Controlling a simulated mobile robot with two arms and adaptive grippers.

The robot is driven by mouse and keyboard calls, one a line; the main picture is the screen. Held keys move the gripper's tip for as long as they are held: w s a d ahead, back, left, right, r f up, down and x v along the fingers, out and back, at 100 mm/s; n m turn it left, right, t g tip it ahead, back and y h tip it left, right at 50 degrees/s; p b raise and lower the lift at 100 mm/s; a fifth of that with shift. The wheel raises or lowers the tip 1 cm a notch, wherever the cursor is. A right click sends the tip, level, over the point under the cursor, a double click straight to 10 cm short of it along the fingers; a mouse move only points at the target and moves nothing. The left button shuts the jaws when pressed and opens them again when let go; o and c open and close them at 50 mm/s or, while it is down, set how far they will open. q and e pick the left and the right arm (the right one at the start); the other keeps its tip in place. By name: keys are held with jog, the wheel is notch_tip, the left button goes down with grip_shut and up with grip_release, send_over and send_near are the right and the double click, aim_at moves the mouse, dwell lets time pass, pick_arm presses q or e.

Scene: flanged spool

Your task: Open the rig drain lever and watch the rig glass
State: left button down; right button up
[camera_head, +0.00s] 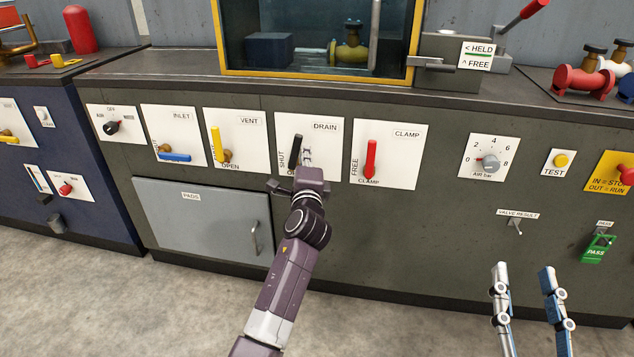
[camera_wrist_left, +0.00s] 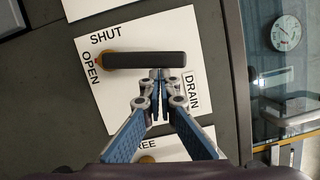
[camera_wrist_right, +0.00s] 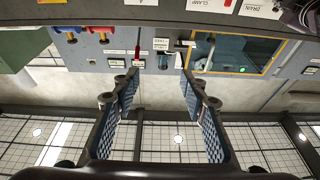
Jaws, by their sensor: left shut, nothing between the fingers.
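The black drain lever (camera_head: 297,146) stands roughly upright on the white DRAIN plate (camera_head: 325,125), alongside the word SHUT. In the left wrist view the lever (camera_wrist_left: 150,61) is a black bar with a brass pivot at one end. My left gripper (camera_wrist_left: 160,76) is shut and empty, its tips at the lever's side; whether they touch it I cannot tell. The rig glass (camera_head: 270,22) is a yellow-framed window above the panel, with a brass valve (camera_head: 350,52) and a dark blue block inside. My right gripper (camera_head: 525,268) is open and empty, low at the right, away from the panel.
The blue inlet lever (camera_head: 175,157), yellow vent lever (camera_head: 215,143) and red clamp lever (camera_head: 371,158) flank the drain plate. A grey PADS door (camera_head: 200,225) lies below. The HELD/FREE block (camera_head: 450,65) stands right of the glass. The floor in front is clear.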

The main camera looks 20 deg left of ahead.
pick_arm(q)
jog(key=n+p, duration=0.1)
jog(key=a+n+p, duration=0.1)
jog(key=r+p, duration=0.1)
jog(key=shift+s+a+n+g, duration=0.25)
jog(key=shift+a+n+g, duration=0.15)
jog(key=shift+f, duration=0.1)
pick_arm(e)
jog(key=s+d+f+g+h, duration=0.1)
jog(key=s+f+g, duration=0.1)
jog(key=f+g, duration=0.3)
jog(key=s+d+f+g+h, duration=0.2)
jog(key=f+g, duration=0.3)
jog(key=f, duration=0.8)
jog(key=shift+s+d+f, duration=0.15)
jog(key=shift+d+f, duration=0.15)
jog(key=shift+f, duration=0.1)
